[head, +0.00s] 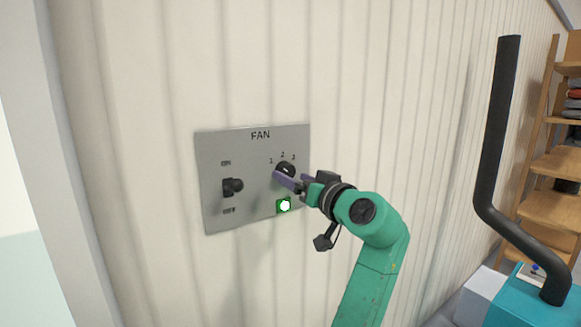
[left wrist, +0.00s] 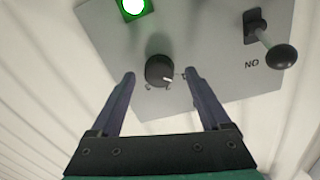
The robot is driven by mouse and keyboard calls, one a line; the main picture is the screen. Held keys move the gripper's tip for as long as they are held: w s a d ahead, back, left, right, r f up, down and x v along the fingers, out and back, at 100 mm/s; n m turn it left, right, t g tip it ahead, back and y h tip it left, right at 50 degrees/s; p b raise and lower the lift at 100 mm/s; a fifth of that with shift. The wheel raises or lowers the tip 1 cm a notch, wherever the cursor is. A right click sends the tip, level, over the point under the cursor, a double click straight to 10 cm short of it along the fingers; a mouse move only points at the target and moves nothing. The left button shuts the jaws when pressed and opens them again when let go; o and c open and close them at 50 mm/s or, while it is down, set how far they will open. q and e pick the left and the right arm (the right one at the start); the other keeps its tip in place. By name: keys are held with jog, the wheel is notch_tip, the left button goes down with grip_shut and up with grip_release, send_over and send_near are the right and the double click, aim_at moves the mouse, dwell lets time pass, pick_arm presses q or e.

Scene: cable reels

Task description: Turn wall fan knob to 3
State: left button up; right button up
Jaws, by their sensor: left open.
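The grey fan panel (head: 256,205) is on the white ribbed wall. It has a round black knob (head: 286,168) with the numbers 1, 2 and 3 around its top. In the left wrist view, which is upside down, the knob (left wrist: 159,70) has a white mark at its lower right, toward the 1 side. My left gripper (head: 291,178) is open at the panel. In the left wrist view, its fingertips (left wrist: 160,77) are on either side of the knob with gaps. It partly covers the knob in the head view. My right gripper is not in view.
A black switch lever (head: 233,187) between ON and OFF labels sticks out left of the knob. A green lamp (head: 284,205) is lit below the knob. A thick black pipe (head: 495,140) and wooden shelves (head: 555,165) stand at the right.

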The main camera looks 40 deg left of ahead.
pick_arm(q)
jog(key=shift+x, duration=1)
jog(key=shift+w, duration=0.15)
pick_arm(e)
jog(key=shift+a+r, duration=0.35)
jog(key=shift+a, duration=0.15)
pick_arm(q)
grip_shut()
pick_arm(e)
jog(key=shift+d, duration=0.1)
